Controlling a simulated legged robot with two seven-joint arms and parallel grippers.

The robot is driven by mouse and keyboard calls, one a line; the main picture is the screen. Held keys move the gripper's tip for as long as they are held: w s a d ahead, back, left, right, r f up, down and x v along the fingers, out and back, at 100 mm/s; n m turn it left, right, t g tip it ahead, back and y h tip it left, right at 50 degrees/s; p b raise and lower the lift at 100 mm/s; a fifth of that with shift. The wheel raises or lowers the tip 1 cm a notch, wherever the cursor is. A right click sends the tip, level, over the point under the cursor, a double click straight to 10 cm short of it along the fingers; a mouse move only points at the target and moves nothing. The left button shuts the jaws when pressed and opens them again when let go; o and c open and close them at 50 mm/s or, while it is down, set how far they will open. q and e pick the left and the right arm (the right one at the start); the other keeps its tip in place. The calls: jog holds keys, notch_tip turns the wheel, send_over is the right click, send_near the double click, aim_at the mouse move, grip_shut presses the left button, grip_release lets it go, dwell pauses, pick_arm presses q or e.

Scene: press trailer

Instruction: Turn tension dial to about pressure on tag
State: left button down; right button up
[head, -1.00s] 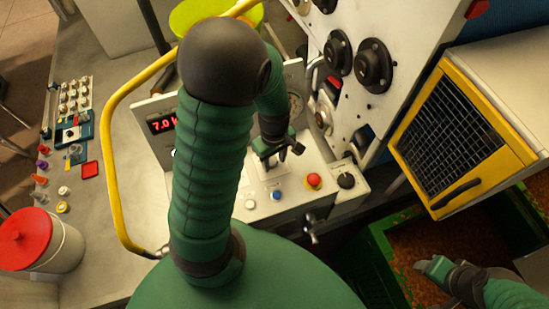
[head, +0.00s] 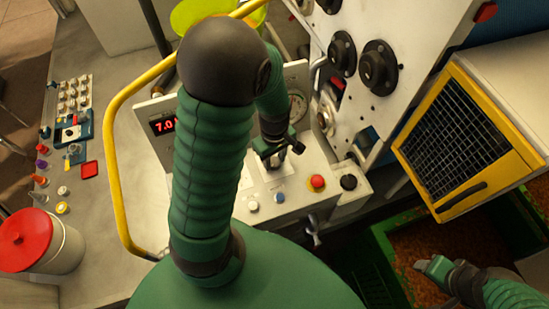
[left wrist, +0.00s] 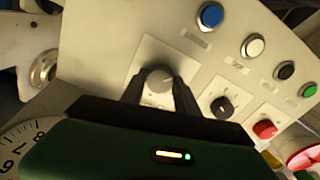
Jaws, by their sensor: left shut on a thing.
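A round grey dial knob (left wrist: 158,80) on a pale square plate sits between the two dark fingers of my left gripper (left wrist: 160,92) in the left wrist view. The fingers are shut on its sides. In the head view my left gripper (head: 279,160) reaches down to the sloped white control panel (head: 297,172) and hides the knob. A red digital display (head: 163,126) reads about 7.0, its right part hidden by my arm. My right gripper (head: 437,267) is at the lower right, over a green-edged bin, apart from the panel; its jaw opening is unclear. No pressure tag is readable.
A red button (head: 317,183) and black knob (head: 348,182) stand to the right of my left gripper. A round gauge (head: 297,104) is behind it. A yellow rail (head: 115,170) bounds the left side. A yellow-framed grille box (head: 470,135) stands at right.

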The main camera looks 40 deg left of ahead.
aim_at(275, 160)
dwell(0.7)
pick_arm(q)
jog(key=c, duration=1.1)
grip_release()
jog(key=shift+o, duration=1)
jog(key=shift+w+f, duration=0.1)
jog(key=shift+a, duration=0.1)
notch_tip(275, 160, up, 17)
jog(key=shift+w, duration=0.15)
jog(key=shift+f, duration=0.1)
